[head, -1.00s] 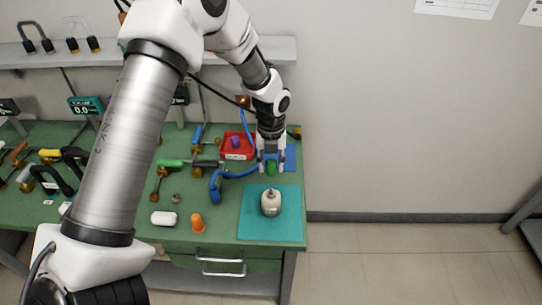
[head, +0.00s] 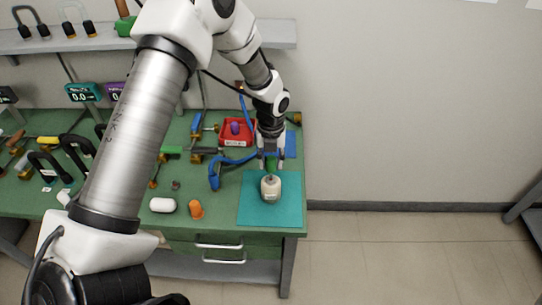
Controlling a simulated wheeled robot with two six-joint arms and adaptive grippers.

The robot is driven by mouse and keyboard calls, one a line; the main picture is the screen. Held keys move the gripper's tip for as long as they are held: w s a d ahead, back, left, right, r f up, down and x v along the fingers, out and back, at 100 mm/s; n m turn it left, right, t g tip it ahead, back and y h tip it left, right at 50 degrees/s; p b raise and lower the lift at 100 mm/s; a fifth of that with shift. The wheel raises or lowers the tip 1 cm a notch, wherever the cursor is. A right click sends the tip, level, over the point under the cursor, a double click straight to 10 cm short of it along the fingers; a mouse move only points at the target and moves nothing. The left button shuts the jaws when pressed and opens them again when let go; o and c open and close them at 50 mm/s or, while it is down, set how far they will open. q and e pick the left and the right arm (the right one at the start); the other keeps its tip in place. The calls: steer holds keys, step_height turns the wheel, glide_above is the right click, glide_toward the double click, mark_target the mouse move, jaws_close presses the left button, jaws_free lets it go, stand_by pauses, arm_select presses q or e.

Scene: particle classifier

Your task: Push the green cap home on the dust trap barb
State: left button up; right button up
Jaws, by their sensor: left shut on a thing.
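The dust trap, a small cream-white jar (head: 270,188), stands upright on a teal mat (head: 255,213) near the right end of the green bench. My left gripper (head: 271,166) points down just behind and above the jar's top. It is shut on the green cap (head: 272,163), which shows between its fingers. The barb on top of the jar is largely hidden by the cap and fingers. I cannot tell whether the cap touches it or sits around it. My right gripper is not in view.
A red bin (head: 238,131) with a purple piece stands behind left. A blue hose (head: 215,178) curves left of the mat. A white cylinder (head: 162,205) and an orange cone-shaped piece (head: 195,209) lie near the front edge. The mat's front part is clear.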

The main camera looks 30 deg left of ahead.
mark_target(271, 174)
arm_select(q)
steer(key=shift+f, duration=0.4)
stand_by(0.5)
steer(key=shift+r+p, duration=0.1)
steer(key=shift+p, duration=0.45)
stand_by(0.6)
steer(key=shift+f+b, duration=0.95)
steer(key=shift+f, duration=0.85)
steer(key=o, duration=1.1)
